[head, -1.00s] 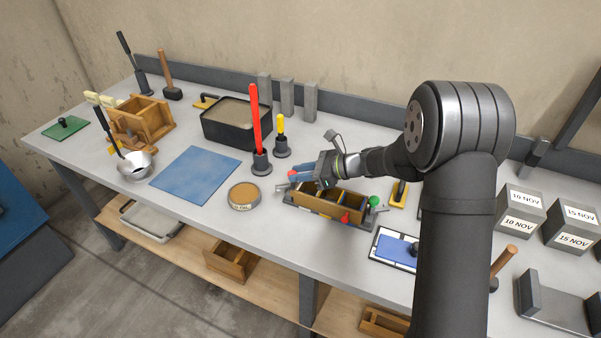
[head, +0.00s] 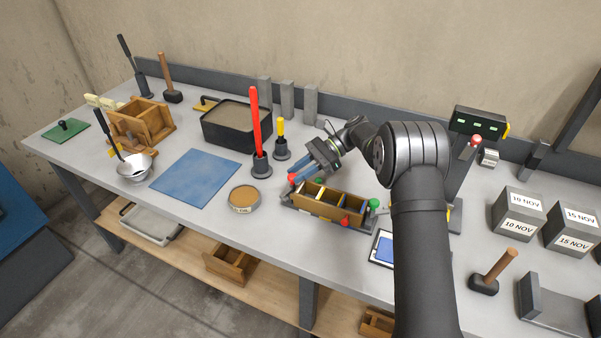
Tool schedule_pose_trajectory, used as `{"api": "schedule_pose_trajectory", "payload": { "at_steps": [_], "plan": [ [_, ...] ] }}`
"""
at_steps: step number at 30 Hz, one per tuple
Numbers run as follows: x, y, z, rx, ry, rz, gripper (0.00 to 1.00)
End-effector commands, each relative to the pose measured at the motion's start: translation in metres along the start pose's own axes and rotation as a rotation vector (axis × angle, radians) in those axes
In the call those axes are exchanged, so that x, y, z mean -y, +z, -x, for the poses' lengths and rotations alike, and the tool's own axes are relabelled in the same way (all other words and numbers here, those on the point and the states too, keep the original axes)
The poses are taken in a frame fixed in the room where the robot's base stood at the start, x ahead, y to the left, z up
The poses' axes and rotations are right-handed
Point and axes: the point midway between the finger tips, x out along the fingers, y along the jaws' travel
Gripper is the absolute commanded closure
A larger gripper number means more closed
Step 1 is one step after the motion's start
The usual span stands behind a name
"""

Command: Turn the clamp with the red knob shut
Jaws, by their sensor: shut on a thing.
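The wooden mould (head: 327,207) with several compartments stands on a grey base on the bench, right of the middle. My gripper (head: 296,174) reaches in from behind at its left end. Its blue fingers are shut on a red knob (head: 291,178) of a clamp there. The fingers hide much of that clamp, and I cannot make out its arm. A second red knob (head: 345,222) is at the mould's front right. A green knob (head: 374,203) is at its right end, and another green knob (head: 319,181) shows behind it.
A red-handled tool (head: 256,120) and a yellow-handled tool (head: 281,130) stand upright left of my gripper. A blue sheet (head: 196,176) covers bench further left.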

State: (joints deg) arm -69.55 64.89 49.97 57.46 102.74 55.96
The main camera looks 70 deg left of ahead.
Motion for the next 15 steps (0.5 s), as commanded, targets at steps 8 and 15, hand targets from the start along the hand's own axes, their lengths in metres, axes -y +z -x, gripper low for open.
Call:
{"api": "schedule_pose_trajectory", "payload": {
  "at_steps": [8, 15],
  "plan": [
    [0.0031, -0.0005, -0.0006, 0.000, 0.115, 0.048, 0.98],
    [0.0037, 0.0000, -0.0007, 0.000, 0.150, 0.062, 0.98]
  ]
}}
